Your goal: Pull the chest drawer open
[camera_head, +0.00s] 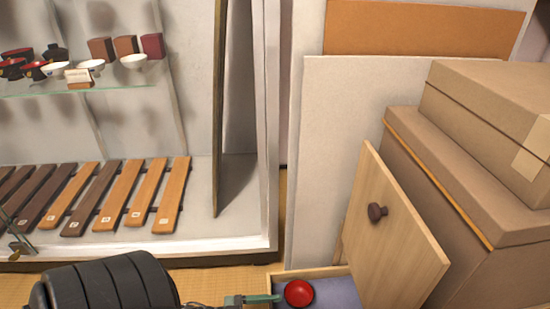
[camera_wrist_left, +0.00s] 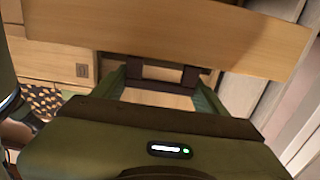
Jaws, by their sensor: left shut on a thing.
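A shallow open drawer with a pale wooden rim (camera_head: 312,271) and a bluish-purple lining shows at the bottom centre of the head view. A round red bowl (camera_head: 299,293) is in it. The green end of my left gripper (camera_head: 252,300) reaches the drawer's left side, just left of the bowl. In the left wrist view my left gripper (camera_wrist_left: 160,75) has its green fingers either side of a dark handle (camera_wrist_left: 150,73) in front of a wooden board (camera_wrist_left: 170,40). It is shut on this handle. The drawer's lower part is cut off. My right gripper is not in view.
A wooden panel with a dark knob (camera_head: 390,245) stands tilted at the drawer's right. Cardboard boxes (camera_head: 485,110) are stacked behind it. A display case (camera_head: 225,245) with bowls and wooden slats stands at the left. Pale boards (camera_head: 340,120) lean at the back.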

